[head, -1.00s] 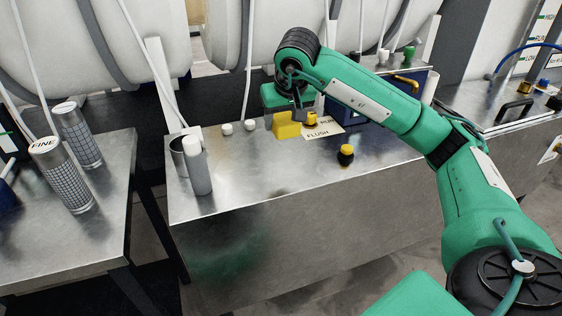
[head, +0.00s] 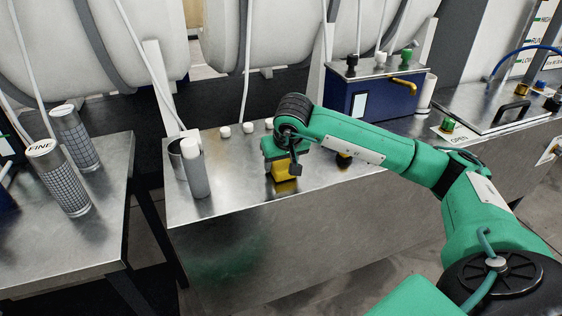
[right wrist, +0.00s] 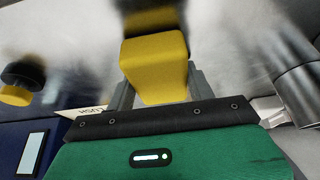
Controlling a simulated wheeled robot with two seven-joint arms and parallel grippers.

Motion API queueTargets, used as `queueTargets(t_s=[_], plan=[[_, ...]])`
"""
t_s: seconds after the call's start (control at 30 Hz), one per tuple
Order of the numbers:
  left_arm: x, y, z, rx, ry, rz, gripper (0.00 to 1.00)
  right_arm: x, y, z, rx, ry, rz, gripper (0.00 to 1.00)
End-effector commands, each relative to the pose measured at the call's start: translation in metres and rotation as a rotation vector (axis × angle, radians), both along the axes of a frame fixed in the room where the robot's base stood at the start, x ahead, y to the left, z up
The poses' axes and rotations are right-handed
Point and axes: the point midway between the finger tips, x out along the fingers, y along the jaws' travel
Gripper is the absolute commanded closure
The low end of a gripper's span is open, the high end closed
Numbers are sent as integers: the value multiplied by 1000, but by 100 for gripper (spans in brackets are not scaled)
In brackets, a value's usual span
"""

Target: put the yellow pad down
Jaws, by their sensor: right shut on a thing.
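The yellow pad (head: 285,173) is between the fingers of my right gripper (head: 284,160), over the metal bench near its front edge. In the right wrist view the pad (right wrist: 155,66) sits between the two grey fingers of the shut gripper (right wrist: 152,88). A yellow reflection shows close beyond the pad on the steel. I cannot tell whether the pad touches the bench top (head: 235,185). The gripper and arm hide part of the pad in the head view. My left gripper is not in view.
A grey cylinder with a white top (head: 196,170) stands left of the gripper. A black-and-yellow knob (head: 343,161) is just right, partly behind my arm. Several white knobs (head: 248,127) line the back. A blue box (head: 372,98) stands behind my arm. Bare steel lies between cylinder and pad.

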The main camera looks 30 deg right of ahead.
Motion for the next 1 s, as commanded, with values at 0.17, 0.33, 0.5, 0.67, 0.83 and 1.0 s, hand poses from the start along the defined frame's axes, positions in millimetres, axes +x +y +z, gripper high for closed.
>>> queueTargets(t_s=[0.17,0.33,0.5,0.67,0.83,1.0], plan=[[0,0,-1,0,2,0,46,0,0,-2,0,0,0,68],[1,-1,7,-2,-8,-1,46,0,0,-3,0,0,0,38],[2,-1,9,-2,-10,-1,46,0,0,-4,-1,1,0,24],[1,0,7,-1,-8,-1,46,0,0,-4,-1,1,0,24],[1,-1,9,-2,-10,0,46,0,0,-2,0,2,0,24],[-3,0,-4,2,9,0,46,-5,1,16,0,-2,0,24]])
